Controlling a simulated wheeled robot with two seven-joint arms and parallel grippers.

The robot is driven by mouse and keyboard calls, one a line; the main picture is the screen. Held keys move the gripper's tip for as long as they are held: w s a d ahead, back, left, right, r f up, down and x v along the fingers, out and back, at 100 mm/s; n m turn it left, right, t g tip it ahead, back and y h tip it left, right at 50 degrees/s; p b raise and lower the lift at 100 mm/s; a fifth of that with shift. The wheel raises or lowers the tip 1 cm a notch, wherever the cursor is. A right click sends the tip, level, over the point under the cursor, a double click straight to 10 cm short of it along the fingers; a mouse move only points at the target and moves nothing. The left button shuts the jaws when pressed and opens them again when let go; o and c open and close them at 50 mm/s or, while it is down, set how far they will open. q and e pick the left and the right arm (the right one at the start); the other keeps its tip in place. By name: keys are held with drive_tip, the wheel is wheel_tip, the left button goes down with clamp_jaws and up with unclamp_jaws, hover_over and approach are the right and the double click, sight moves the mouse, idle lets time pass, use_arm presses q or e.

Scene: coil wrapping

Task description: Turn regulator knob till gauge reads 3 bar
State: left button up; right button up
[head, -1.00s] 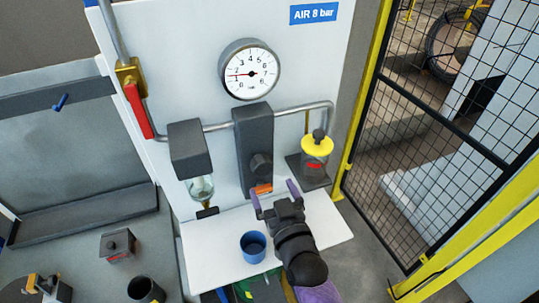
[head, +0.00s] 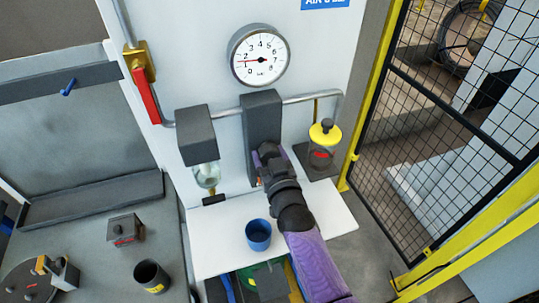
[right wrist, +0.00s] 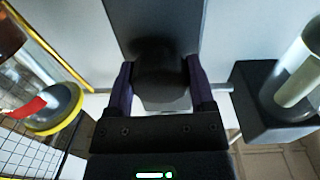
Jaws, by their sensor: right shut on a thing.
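The round white pressure gauge (head: 259,57) is on the white panel. Its needle points left, close to the 2 mark; the exact reading is too small to tell. Below it is the dark grey regulator block (head: 262,115). My right gripper (head: 262,160) is at the lower front of this block and hides the knob in the head view. In the right wrist view the dark knob (right wrist: 162,85) sits between the two purple fingers of my right gripper (right wrist: 162,98), which is shut on it. My left gripper is not in view.
A blue cup (head: 258,235) stands on the white shelf (head: 215,250) beside my right arm. A grey filter unit with a glass bowl (head: 205,175) is left of the regulator. A yellow-topped lubricator (head: 323,140) is to its right. A red-handled valve (head: 145,95) is further left.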

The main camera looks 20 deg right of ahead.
drive_tip(key=c, duration=0.3)
drive_tip(key=shift+m, duration=0.3)
drive_tip(key=m, duration=0.4)
drive_tip(key=shift+m+p, duration=0.3)
drive_tip(key=shift+p, duration=0.1)
drive_tip(key=m, duration=0.5)
drive_tip(key=shift+a, duration=0.1)
drive_tip(key=shift+m, duration=0.3)
drive_tip(key=o, duration=1.2)
